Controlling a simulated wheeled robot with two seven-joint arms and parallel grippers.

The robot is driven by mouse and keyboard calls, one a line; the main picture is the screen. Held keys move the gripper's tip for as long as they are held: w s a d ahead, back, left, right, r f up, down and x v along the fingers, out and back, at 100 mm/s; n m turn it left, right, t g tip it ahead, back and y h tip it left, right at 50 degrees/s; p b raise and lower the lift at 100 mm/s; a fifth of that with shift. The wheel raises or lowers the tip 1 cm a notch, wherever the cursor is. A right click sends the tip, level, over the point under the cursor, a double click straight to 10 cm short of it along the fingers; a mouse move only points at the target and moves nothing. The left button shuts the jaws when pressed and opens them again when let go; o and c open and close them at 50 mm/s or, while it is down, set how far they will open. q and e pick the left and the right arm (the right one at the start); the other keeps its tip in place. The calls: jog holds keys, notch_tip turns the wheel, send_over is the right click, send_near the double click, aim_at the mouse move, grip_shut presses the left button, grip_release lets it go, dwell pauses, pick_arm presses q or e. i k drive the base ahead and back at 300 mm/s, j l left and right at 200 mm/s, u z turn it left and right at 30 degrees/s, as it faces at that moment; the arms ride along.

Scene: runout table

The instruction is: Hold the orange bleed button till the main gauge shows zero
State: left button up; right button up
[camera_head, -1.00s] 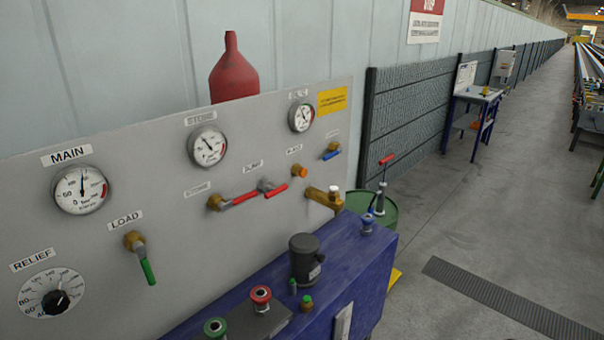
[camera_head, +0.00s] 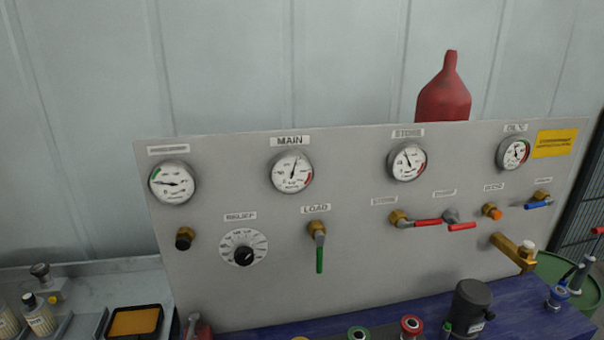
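The orange bleed button (camera_head: 496,213) sits on a brass fitting at the right of the grey panel (camera_head: 350,270), below a small label. Nothing touches it. The main gauge (camera_head: 292,172) is a round white dial under the MAIN label, left of the panel's middle. Its needle points up and slightly right, so it is not at the low end of the scale; the exact figure is too small to read. Neither of my grippers shows in the head view.
Red-handled valves (camera_head: 424,222) sit left of the orange button, and a brass spout (camera_head: 514,252) sticks out below it. A black motor (camera_head: 470,307) stands on the blue bench (camera_head: 540,318). A green-handled load valve (camera_head: 319,250) hangs below the main gauge. A red bottle (camera_head: 444,92) stands behind the panel.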

aim_at(496, 214)
jog(key=l, duration=0.6)
jog(key=k+l+u, duration=0.15)
jog(key=l, duration=1)
jog(key=l+u, duration=0.1)
jog(key=l, duration=0.5)
jog(key=k, duration=0.05)
